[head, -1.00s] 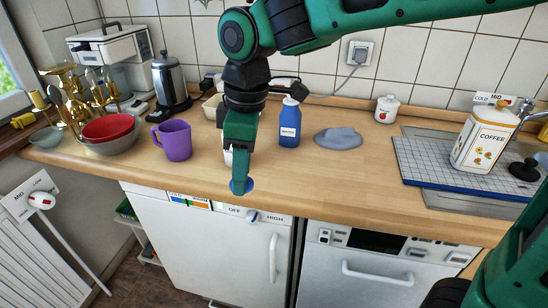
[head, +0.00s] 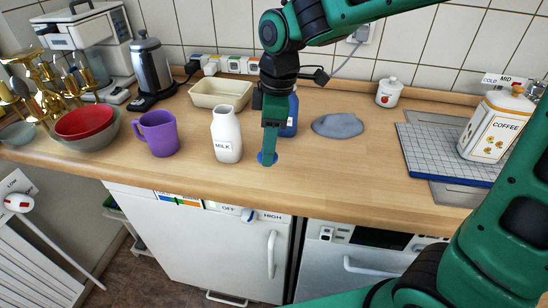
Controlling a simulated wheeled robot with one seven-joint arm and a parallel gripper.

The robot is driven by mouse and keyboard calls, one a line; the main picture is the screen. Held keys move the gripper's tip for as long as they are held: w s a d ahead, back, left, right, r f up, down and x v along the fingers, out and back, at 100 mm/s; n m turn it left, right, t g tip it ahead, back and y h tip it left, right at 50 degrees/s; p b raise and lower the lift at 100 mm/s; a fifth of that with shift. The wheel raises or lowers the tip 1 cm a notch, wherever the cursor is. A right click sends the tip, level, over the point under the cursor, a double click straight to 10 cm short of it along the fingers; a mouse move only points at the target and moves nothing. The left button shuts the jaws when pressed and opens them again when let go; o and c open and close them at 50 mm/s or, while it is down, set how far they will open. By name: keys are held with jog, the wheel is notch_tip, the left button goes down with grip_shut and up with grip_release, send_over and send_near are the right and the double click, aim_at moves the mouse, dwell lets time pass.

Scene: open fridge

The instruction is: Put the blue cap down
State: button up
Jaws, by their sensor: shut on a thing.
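The blue cap (head: 261,158) is a small blue disc at the tip of my gripper (head: 268,150). My green gripper points down over the wooden counter and is shut on the cap. The fingers cover most of the cap, and I cannot tell whether it touches the counter. A blue bottle (head: 290,118) stands just behind my gripper and is partly hidden by it. A white milk bottle (head: 227,140) without a cap stands to the left of my gripper.
A purple mug (head: 158,135), bowls (head: 88,124) and a beige dish (head: 220,94) stand to the left. A grey cloth (head: 338,125) lies to the right, with a coffee canister (head: 492,128) beyond. The counter (head: 335,180) is clear in front and to the right.

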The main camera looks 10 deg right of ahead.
aim_at(275, 170)
jog(key=shift+w+d+f, duration=0.3)
jog(key=shift+d+f, duration=0.1)
jog(key=shift+d, duration=0.1)
jog(key=shift+w+d+f, duration=0.25)
jog(key=shift+d+f, duration=0.1)
jog(key=shift+d, duration=0.1)
jog(key=shift+f, duration=1.9)
jog(key=o, duration=1)
jog(key=shift+o, duration=0.2)
jog(key=shift+r, duration=0.1)
notch_tip(275, 170, up, 12)
jog(key=d, duration=0.1)
jog(key=shift+s+d, duration=0.15)
jog(key=shift+s, duration=0.05)
jog(key=shift+d, duration=0.1)
